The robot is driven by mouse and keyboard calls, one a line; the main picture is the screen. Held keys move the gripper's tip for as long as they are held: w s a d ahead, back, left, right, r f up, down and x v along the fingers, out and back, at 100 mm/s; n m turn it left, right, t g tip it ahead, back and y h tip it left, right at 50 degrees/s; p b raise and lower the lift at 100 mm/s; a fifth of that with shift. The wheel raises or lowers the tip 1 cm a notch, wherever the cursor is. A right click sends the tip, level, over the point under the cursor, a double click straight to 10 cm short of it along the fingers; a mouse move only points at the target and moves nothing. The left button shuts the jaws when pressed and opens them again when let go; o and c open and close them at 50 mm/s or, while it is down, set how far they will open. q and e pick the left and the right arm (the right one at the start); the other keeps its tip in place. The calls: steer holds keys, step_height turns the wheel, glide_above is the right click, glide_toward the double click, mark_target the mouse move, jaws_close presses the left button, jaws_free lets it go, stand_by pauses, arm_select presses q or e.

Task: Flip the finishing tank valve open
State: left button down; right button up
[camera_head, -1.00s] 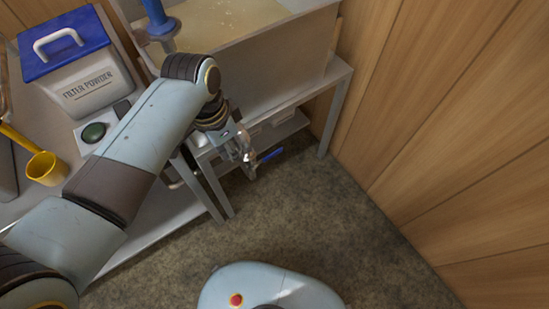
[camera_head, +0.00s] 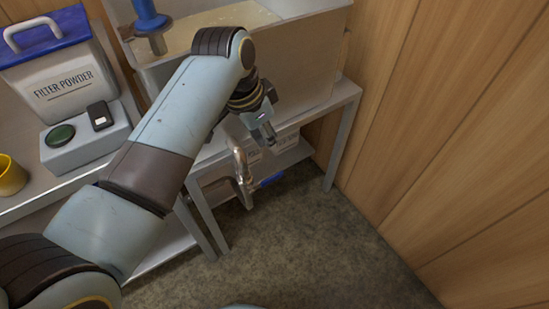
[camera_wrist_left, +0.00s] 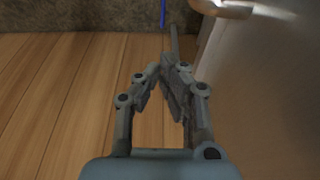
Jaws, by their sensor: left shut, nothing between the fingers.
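The finishing tank (camera_head: 285,65) stands on a metal stand. Its valve is a bent metal pipe (camera_head: 240,165) below the tank's front, with a blue lever handle (camera_head: 270,181) pointing out to the right. The blue handle also shows as a thin blue strip at the top of the left wrist view (camera_wrist_left: 162,12). My left gripper (camera_head: 268,138) is shut and empty. It is above the blue handle and right of the pipe's top, apart from the handle. Its fingers are close together in the left wrist view (camera_wrist_left: 172,82). My right gripper is out of view.
A filter powder box (camera_head: 62,90) with a blue lid and a grey button box (camera_head: 85,138) sit on the left counter. A yellow cup (camera_head: 10,175) is at the left edge. A wooden wall (camera_head: 440,130) bounds the right. Open floor (camera_head: 300,245) lies in front.

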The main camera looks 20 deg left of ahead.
arm_select(q)
steer(key=b, duration=0.5)
glide_toward(280, 174)
steer(key=x, duration=0.5)
steer(key=shift+w+d+f, duration=0.1)
steer(key=shift+w+d, duration=0.05)
steer(key=shift+w, duration=0.05)
steer(key=shift+f, duration=0.65)
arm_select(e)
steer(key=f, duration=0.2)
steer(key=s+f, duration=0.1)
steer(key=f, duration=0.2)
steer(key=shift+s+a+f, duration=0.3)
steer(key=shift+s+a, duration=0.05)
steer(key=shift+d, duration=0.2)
